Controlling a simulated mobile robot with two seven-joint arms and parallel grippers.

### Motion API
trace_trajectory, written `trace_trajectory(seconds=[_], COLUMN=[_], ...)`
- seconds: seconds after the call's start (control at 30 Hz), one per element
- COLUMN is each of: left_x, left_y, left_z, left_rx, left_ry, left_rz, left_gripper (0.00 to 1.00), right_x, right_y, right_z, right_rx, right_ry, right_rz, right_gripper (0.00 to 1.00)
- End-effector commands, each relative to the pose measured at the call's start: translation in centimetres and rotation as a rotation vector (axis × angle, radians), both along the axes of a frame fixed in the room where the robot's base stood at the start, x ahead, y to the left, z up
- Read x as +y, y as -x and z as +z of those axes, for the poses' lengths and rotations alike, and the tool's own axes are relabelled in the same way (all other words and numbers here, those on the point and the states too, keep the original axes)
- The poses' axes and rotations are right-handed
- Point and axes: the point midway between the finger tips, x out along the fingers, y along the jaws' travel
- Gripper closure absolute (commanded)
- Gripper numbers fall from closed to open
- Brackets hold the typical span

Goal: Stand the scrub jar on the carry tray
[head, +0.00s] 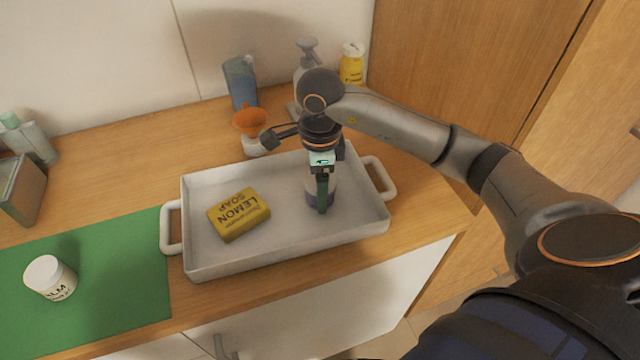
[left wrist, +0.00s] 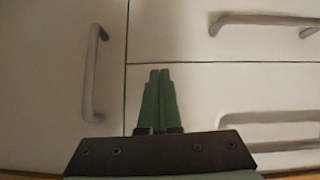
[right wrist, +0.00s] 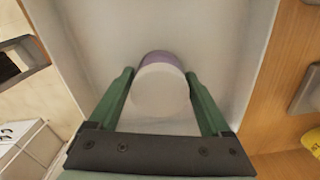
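The scrub jar, with a pale round lid and purple body, is upright on the floor of the white carry tray (head: 270,253), in its right half. It shows in the head view (head: 311,196), partly hidden by my right gripper (head: 322,205), and from above in the right wrist view (right wrist: 160,92). My right gripper's green fingers straddle the jar, open, with narrow gaps seeming to show beside the lid. My left gripper (left wrist: 160,72) is shut and empty before the white drawer fronts; it is outside the head view.
A yellow lemon soap (head: 239,215) lies in the tray's left half. A white balm jar (head: 50,278) stands on the green mat (head: 120,262) at left.

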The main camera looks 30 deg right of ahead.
Motion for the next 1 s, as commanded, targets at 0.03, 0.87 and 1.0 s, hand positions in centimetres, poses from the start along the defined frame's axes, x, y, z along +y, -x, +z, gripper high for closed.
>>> trace_trajectory(seconds=[0.03, 0.87, 1.0], left_x=[0.0, 0.0, 0.0], left_y=[0.0, 0.0, 0.0], left_z=[0.0, 0.5, 1.0], left_rx=[0.0, 0.0, 0.0], left_ry=[0.0, 0.0, 0.0], left_rz=[0.0, 0.0, 0.0], left_gripper=[1.0, 1.0, 1.0], right_x=[0.0, -0.1, 0.0], right_y=[0.0, -0.1, -0.1], right_z=[0.0, 8.0, 10.2], right_rx=[0.0, -0.006, -0.005], right_ry=[0.0, 0.002, 0.001], right_rz=[0.0, -0.001, -0.001], right_gripper=[0.11, 0.0, 0.0])
